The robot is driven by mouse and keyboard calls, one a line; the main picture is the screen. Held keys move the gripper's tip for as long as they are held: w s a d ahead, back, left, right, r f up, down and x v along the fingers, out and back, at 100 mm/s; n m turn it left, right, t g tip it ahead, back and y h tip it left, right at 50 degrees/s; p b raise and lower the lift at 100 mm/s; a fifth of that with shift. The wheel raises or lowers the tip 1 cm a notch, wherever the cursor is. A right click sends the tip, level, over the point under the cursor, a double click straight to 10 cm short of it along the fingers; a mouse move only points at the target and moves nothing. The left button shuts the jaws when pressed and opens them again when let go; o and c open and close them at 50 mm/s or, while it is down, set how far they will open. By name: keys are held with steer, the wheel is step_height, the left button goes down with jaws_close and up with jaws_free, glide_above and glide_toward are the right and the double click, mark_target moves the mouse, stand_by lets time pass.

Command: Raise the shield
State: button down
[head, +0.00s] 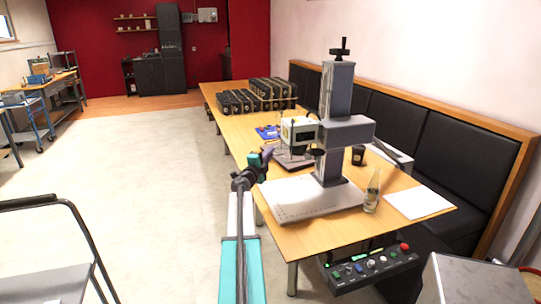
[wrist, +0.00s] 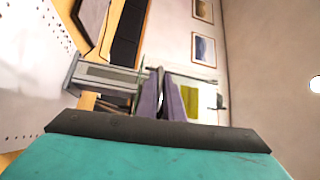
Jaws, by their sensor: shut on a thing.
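The laser marker (head: 336,130) stands on the wooden table, with a grey column, a side arm and a pale perforated base plate (head: 310,200). My gripper (head: 268,153) is at the table's left edge, left of the column. In the wrist view, the two purple-grey fingers of my gripper (wrist: 161,98) are close together with a thin piece between them, mostly hidden. It seems to be part of the shield, whose outline I cannot make out clearly. A yellow-green panel (wrist: 190,97) shows just beyond the fingers; I cannot tell whether it belongs to the shield.
A glass bottle (head: 372,191) and a white sheet (head: 419,202) are right of the base plate. A dark cup (head: 358,155) stands behind. Several black boxes (head: 262,92) stand at the far end. A control panel (head: 373,268) is at the front edge. The floor to the left is open.

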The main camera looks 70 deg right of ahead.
steer(key=shift+a, duration=0.15)
steer(key=c, duration=2.3)
jaws_free()
steer(key=o, duration=0.4)
steer(key=shift+a+r, duration=0.15)
steer(key=shift+r, duration=0.05)
steer(key=shift+a+f, duration=0.1)
steer(key=w+a+f+b, duration=0.1)
steer(key=a+b, duration=0.1)
steer(key=a, duration=1.1)
steer(key=shift+f, duration=0.35)
steer(key=shift+w+a, duration=0.1)
